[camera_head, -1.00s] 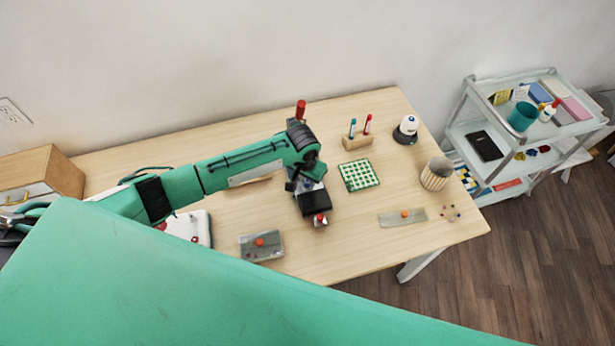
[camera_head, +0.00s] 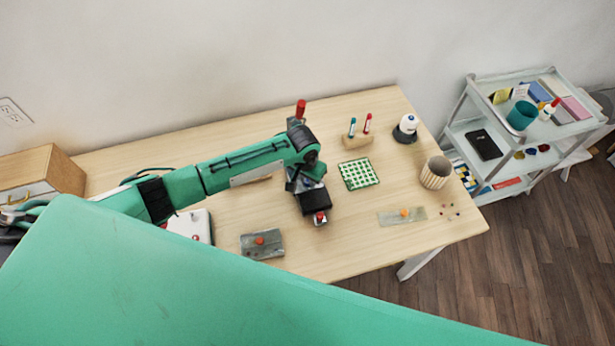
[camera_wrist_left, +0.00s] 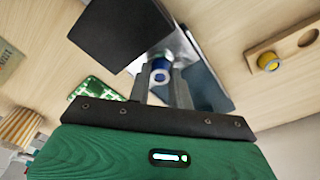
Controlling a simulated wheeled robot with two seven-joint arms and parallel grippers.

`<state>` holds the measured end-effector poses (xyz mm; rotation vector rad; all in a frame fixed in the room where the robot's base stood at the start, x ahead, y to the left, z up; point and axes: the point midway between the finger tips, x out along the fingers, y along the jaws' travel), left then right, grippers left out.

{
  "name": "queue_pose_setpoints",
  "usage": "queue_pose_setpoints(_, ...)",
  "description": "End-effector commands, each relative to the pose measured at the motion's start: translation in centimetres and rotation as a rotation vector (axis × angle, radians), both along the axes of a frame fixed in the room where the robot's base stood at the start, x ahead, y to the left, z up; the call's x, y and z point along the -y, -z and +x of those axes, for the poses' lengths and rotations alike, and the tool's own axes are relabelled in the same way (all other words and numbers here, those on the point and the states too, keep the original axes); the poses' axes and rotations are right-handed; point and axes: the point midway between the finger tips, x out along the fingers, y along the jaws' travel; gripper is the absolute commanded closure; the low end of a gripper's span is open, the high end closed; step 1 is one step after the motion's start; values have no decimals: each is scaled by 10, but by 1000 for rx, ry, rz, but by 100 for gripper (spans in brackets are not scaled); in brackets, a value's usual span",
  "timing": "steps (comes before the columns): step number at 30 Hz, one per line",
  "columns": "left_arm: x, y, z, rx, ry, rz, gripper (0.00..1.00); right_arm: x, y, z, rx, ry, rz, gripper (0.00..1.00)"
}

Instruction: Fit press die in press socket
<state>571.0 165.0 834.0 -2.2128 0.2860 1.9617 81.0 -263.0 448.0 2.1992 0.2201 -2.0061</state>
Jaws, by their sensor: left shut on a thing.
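My left gripper (camera_wrist_left: 162,88) is shut on a small round blue and silver piece (camera_wrist_left: 160,70), which looks like the press die. In the head view the same gripper (camera_head: 307,184) is over the table, its fingers mostly hidden by the wrist. The press appears as a black block (camera_wrist_left: 118,30) over a shiny metal base (camera_wrist_left: 207,85). The black block also shows in the head view (camera_head: 316,205), with a red and silver part at its front. The die is close beside the block, over the base. The socket is hidden, so seating cannot be told. My right gripper is not in view.
A green checked mat (camera_head: 359,174) and striped basket (camera_head: 435,173) are to the right. A grey plate with an orange knob (camera_head: 262,245) lies front left. A wooden holder (camera_wrist_left: 290,45) stands near the gripper.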

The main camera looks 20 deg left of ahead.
Motion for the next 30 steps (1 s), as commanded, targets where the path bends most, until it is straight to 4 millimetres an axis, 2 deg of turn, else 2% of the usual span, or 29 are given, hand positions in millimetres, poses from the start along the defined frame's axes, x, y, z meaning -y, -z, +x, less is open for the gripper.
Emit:
queue_pose_setpoints(26, 0, 4, 1, 1, 0, 0, 100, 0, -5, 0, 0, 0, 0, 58)
queue_pose_setpoints(27, 0, 4, 1, 1, 0, 0, 75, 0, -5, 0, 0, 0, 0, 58)
queue_pose_setpoints(30, 0, 4, 1, 1, 0, 0, 56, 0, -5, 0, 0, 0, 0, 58)
